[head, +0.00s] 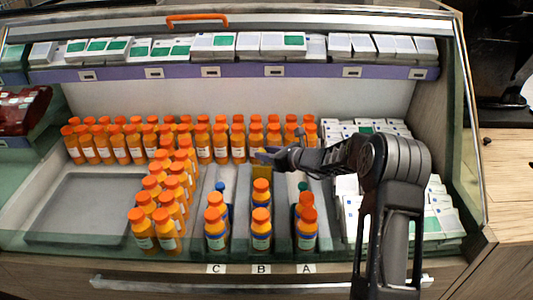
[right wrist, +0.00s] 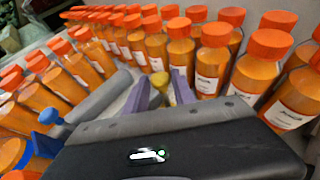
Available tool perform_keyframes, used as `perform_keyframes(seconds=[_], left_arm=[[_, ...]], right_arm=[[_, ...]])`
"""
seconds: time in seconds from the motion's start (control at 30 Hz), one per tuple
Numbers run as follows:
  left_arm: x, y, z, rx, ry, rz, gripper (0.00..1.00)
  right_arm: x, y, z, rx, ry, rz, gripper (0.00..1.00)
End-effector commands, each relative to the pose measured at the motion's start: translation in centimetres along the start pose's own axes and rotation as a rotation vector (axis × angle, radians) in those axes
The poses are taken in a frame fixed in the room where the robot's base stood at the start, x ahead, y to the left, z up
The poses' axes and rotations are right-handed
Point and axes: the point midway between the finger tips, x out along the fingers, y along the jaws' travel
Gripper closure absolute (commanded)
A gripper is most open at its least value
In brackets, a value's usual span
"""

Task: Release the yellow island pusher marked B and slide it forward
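The yellow pusher (head: 262,170) stands in the middle lane, above the label B (head: 261,268), behind that lane's bottles. It also shows in the right wrist view (right wrist: 159,86), between the two purple fingers. My right gripper (head: 268,154) reaches in from the right and is just above and at the pusher. Its fingers (right wrist: 160,92) are apart, with the yellow piece between them; a small gap seems to show beside it. The pusher's lower part is hidden. The front orange bottle (head: 261,230) of lane B stands upright near the front. My left gripper is not in view.
Lanes C (head: 216,228) and A (head: 306,228) hold orange-capped bottles on either side. A row of bottles (head: 220,142) stands behind. White boxes (head: 440,205) fill the right side. An empty grey tray (head: 85,205) lies at left. A glass front edge borders the case.

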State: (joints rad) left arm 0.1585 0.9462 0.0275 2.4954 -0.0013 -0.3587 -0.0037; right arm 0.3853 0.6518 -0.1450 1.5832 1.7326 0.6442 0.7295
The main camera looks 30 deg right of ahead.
Motion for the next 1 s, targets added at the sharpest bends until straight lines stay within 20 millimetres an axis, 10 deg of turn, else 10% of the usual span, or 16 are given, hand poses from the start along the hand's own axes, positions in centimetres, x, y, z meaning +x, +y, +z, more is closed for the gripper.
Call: perform_keyframes(seconds=[0.37, 1.0], left_arm=[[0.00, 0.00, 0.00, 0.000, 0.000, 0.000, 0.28], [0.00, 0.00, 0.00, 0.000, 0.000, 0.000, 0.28]], right_arm=[[-0.02, -0.01, 0.00, 0.000, 0.000, 0.000, 1.00], [-0.02, -0.02, 0.00, 0.000, 0.000, 0.000, 1.00]])
